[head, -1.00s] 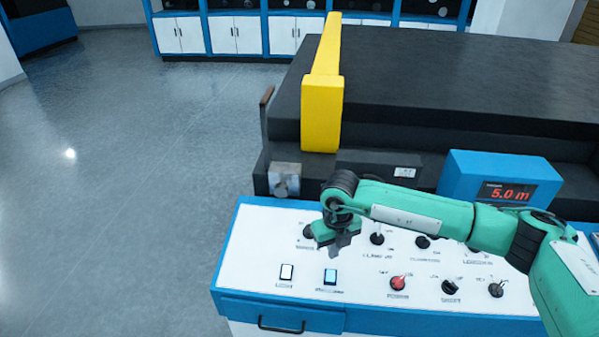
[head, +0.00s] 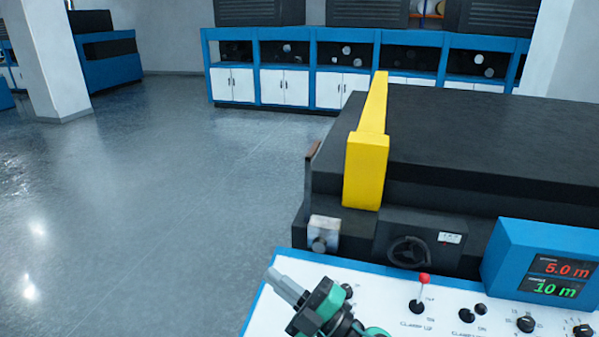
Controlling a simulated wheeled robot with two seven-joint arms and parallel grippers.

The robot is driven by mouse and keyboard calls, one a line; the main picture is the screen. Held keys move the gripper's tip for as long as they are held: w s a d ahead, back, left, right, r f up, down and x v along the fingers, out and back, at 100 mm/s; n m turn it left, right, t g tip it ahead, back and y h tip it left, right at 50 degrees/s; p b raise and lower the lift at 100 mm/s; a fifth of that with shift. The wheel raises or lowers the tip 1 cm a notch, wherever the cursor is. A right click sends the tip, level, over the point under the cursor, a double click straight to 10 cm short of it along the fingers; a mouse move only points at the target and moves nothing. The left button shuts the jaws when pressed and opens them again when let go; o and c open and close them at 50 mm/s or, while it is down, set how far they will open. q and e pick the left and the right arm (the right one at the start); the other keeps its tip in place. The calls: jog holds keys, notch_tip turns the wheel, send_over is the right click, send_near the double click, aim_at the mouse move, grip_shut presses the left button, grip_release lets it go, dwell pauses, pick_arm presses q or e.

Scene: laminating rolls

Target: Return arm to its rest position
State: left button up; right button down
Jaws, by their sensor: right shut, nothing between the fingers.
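My right gripper (head: 272,277) shows at the bottom of the head view, green and black with grey fingers pointing up and left. Its fingers are shut and hold nothing. It is over the left part of the white control panel (head: 380,294), and I cannot tell its height above the panel. The rest of my right arm is mostly cut off by the bottom edge. My left gripper is not in view.
Near the gripper are a red-topped lever (head: 423,281) and several black knobs. A blue display box (head: 515,238) reads 5.0 m and 10 m. Behind stands the black machine (head: 450,160) with a yellow bar (head: 366,170) and handwheel (head: 409,252). Open floor (head: 150,220) lies left.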

jog(key=d+f+m+t+h, duration=0.2)
jog(key=d+f+m+h, duration=0.5)
jog(key=d+m+h, duration=0.25)
jog(key=d+f+m+t+h, duration=0.1)
jog(key=d+f+m+h, duration=0.75)
jog(key=d+m, duration=0.25)
jog(key=s+d+f+m+g, duration=0.1)
jog(key=s+d+f+g, duration=0.1)
jog(key=s+f+g, duration=0.35)
jog(key=s+d+f+m+g+h, duration=0.1)
jog(key=s+d+f+g, duration=0.15)
jog(key=s, duration=0.65)
jog(key=s+d+f+m+g, duration=0.1)
jog(key=s+d+f+g, duration=0.2)
jog(key=s, duration=0.4)
notch_tip(320, 180, down, 33)
jog(key=a+g+b, duration=0.1)
jog(key=a, duration=0.1)
jog(key=s+d+f, duration=0.2)
jog(key=s+f, duration=0.8)
jog(key=s+d+f+g, duration=0.1)
jog(key=s+f, duration=0.9)
jog(key=f, duration=0.1)
jog(key=shift+d+g+b, duration=0.3)
jog(key=shift+d+b, duration=0.1)
